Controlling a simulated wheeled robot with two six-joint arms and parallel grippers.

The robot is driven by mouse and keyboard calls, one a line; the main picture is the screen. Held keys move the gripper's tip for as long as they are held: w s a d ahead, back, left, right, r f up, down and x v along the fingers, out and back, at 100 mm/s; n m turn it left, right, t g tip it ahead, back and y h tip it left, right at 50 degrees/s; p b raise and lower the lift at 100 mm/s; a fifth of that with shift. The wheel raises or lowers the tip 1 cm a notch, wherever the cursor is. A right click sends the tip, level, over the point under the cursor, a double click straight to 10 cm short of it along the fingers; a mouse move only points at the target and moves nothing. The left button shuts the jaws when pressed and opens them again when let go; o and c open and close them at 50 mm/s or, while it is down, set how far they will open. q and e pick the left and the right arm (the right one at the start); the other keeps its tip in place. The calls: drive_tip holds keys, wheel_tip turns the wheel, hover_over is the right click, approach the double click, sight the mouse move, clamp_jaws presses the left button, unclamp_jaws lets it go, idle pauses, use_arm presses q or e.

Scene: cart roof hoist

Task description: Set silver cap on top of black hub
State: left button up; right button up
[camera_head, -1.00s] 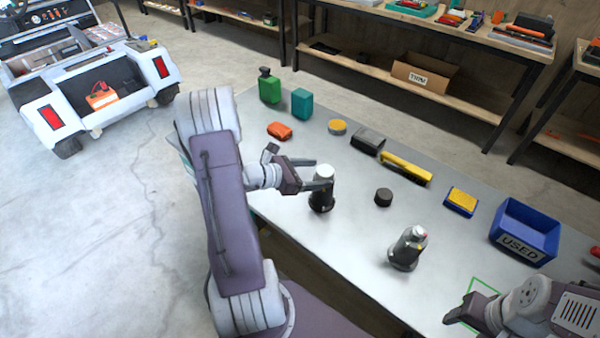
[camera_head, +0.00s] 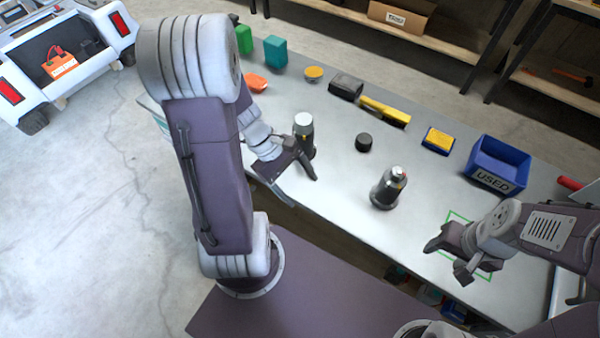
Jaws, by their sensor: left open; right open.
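The silver cap (camera_head: 303,119) sits on top of the upright black hub (camera_head: 305,146) near the table's front edge. It looks level, though the seam is too small to see closely. My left gripper (camera_head: 298,184) is open and empty, in front of the hub and apart from the cap. One of its fingers shows close to the hub's lower part; I cannot tell whether it touches. My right gripper (camera_head: 449,258) is open and empty over the green outlined square at the table's right front.
A dark fixture with a silver top (camera_head: 387,188) stands right of the hub. A black round cap (camera_head: 363,142) lies behind. A yellow tool (camera_head: 385,111), a yellow-blue sponge (camera_head: 438,139) and the blue USED bin (camera_head: 497,166) are farther back. The table between is clear.

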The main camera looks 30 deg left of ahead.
use_arm(q)
drive_tip(key=m+y, duration=0.2)
drive_tip(key=m, duration=0.3)
drive_tip(key=d+m+y, duration=0.1)
drive_tip(key=m+y, duration=0.1)
drive_tip(key=m, duration=0.3)
drive_tip(key=d+m+y, duration=0.1)
drive_tip(key=m+y, duration=0.1)
drive_tip(key=m, duration=0.2)
drive_tip(key=shift+w+r+m+t, duration=0.2)
drive_tip(key=shift+m+t, duration=0.1)
drive_tip(key=shift+m, duration=0.1)
